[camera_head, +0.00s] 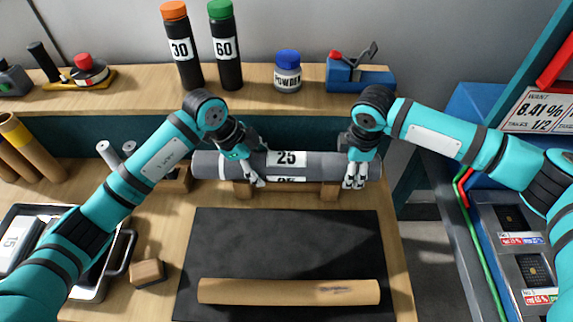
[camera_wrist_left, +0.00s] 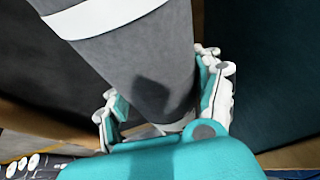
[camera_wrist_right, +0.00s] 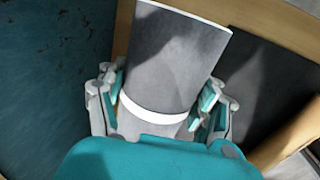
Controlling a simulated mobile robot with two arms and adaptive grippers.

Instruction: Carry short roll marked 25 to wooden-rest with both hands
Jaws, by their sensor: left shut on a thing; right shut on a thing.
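The grey roll marked 25 (camera_head: 310,160) lies level at the wooden rest (camera_head: 330,190), whose two blocks show under it. I cannot tell whether its weight is on the blocks. My left gripper (camera_head: 252,168) is shut on the roll left of its label. My right gripper (camera_head: 354,172) is shut on it near its right end. In the left wrist view the roll (camera_wrist_left: 140,60) runs between the fingers (camera_wrist_left: 160,115), with a white band above. In the right wrist view the roll (camera_wrist_right: 172,60) sits between the fingers (camera_wrist_right: 160,108), with a white band across it.
A black mat (camera_head: 280,240) with a brown cardboard roll (camera_head: 290,291) lies in front. A metal tray (camera_head: 95,285) holding a roll marked 15 (camera_head: 12,245) and a small wooden block (camera_head: 146,272) are at left. Bottles marked 30 (camera_head: 181,50) and 60 (camera_head: 225,50) stand on the back shelf.

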